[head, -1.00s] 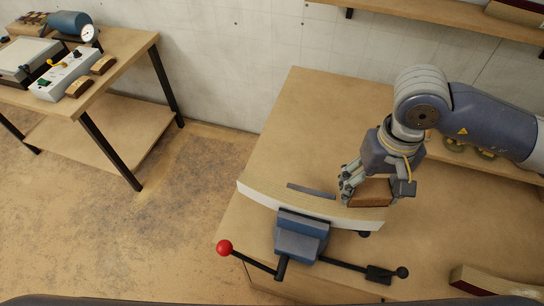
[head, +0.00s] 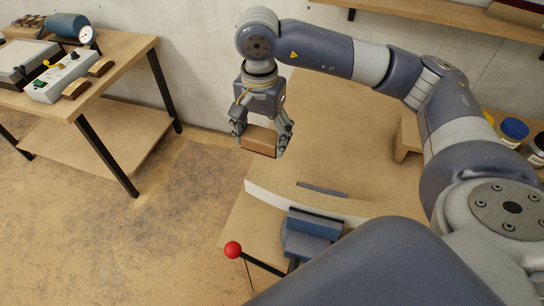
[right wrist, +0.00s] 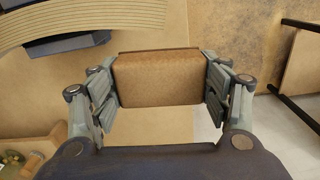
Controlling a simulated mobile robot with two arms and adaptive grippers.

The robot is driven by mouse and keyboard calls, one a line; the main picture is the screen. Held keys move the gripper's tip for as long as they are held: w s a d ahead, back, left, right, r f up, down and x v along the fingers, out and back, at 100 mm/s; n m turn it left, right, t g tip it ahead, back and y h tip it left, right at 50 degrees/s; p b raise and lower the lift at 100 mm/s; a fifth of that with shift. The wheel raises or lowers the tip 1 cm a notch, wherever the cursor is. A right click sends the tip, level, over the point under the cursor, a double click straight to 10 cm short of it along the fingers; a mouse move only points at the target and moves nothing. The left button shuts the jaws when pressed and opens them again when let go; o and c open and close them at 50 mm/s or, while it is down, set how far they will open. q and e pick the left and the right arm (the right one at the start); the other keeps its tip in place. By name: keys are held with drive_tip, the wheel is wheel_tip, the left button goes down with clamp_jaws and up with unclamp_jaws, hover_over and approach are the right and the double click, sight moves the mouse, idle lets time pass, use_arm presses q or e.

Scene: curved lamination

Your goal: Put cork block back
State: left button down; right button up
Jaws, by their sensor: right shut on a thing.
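My right gripper (head: 260,144) is shut on the brown cork block (head: 259,134), which sits between its fingers. In the head view it hangs near the bench's left edge, up and left of the pale curved lamination (head: 285,197). The right wrist view shows the cork block (right wrist: 157,78) squarely between both finger pads, with the gripper (right wrist: 160,92) around its two ends. The lamination's layered edge also shows in the right wrist view (right wrist: 85,20). My left gripper is not in view.
The lamination is at a blue vise (head: 312,224) with a red-knobbed lever (head: 233,249). At left, a side table (head: 122,62) holds a control box (head: 57,77) and two small brown blocks (head: 76,90). Jars (head: 514,130) stand at right. Open floor lies between the tables.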

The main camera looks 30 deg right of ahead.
drive_tip(key=w+d+f+m+b, duration=0.2)
drive_tip(key=w+d+m+b, duration=0.15)
drive_tip(key=m, duration=0.45)
drive_tip(key=m+b, duration=0.5)
drive_tip(key=m, duration=0.4)
hover_over(278, 162)
wheel_tip(278, 162, down, 8)
wheel_tip(278, 162, down, 6)
drive_tip(key=shift+r+p, duration=0.1)
drive_tip(key=shift+p, duration=0.3)
wheel_tip(278, 162, down, 4)
drive_tip(key=shift+f, duration=0.1)
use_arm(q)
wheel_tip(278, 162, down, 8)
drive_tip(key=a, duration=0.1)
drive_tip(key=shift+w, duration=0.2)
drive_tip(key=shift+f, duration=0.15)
use_arm(e)
drive_tip(key=shift+f, duration=0.1)
